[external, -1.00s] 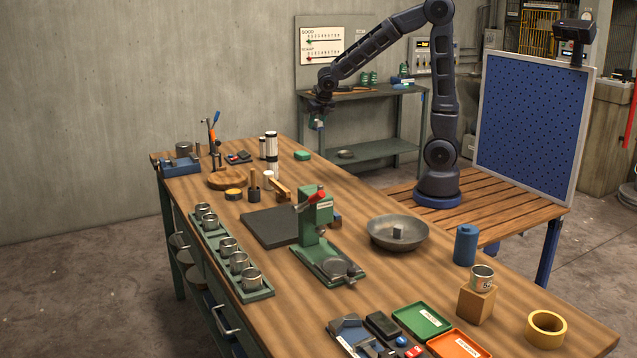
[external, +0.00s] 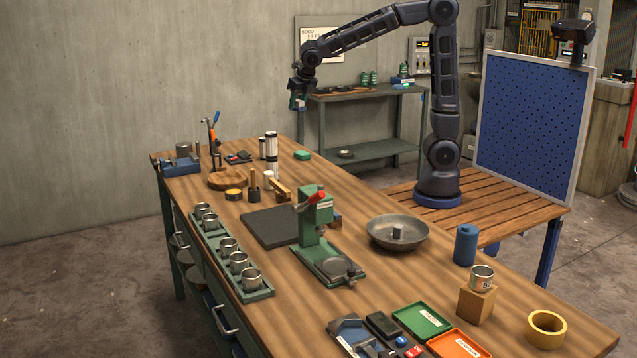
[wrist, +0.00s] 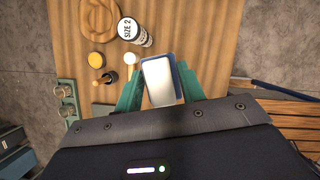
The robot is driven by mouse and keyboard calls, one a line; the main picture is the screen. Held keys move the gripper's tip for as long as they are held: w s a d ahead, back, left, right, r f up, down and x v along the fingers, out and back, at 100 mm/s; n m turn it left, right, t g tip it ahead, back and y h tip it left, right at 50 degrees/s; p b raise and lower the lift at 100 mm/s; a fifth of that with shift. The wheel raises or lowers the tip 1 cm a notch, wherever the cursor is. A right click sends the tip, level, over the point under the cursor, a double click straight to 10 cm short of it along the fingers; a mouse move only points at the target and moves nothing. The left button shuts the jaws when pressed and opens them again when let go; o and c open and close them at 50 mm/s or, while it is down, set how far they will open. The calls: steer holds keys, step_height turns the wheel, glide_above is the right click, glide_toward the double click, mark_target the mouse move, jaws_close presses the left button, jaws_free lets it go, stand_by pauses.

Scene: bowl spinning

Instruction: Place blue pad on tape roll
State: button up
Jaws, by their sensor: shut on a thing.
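The pad is mostly hidden in the external view. The tape roll (external: 547,329) is a yellow ring lying flat at the near right of the bench, far from my gripper. It is out of the wrist view.
The workbench (external: 380,290) holds a metal bowl (external: 398,233), a green press (external: 316,220), a blue bottle (external: 466,245) and a can on a wooden block (external: 477,303). Green (external: 423,320) and orange (external: 458,344) trays lie left of the tape roll. A blue pegboard (external: 530,120) stands at right.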

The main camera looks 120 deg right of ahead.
steer(key=w+a+r+n+t, duration=0.1)
steer(key=w+a+n, duration=0.1)
steer(key=w+a, duration=1)
steer(key=w+a+r+n, duration=0.1)
steer(key=w+a+n, duration=0.2)
steer(key=w+a, duration=0.85)
steer(key=w+a+n+t+y, duration=0.2)
steer(key=a+n, duration=0.1)
steer(key=a, duration=3.2)
steer(key=s+a+n, duration=0.1)
steer(key=s+a, duration=0.1)
steer(key=a, duration=0.7)
steer(key=s+a+n, duration=0.1)
steer(key=s+a, duration=0.1)
steer(key=a, duration=0.7)
steer(key=n+y, duration=0.2)
steer(key=n, duration=0.3)
glide_above(544, 325)
steer(key=s, duration=0.1)
step_height(544, 325, down, 3)
steer(key=f, duration=2.5)
steer(key=shift+s+f, duration=0.2)
steer(key=shift+s, duration=0.1)
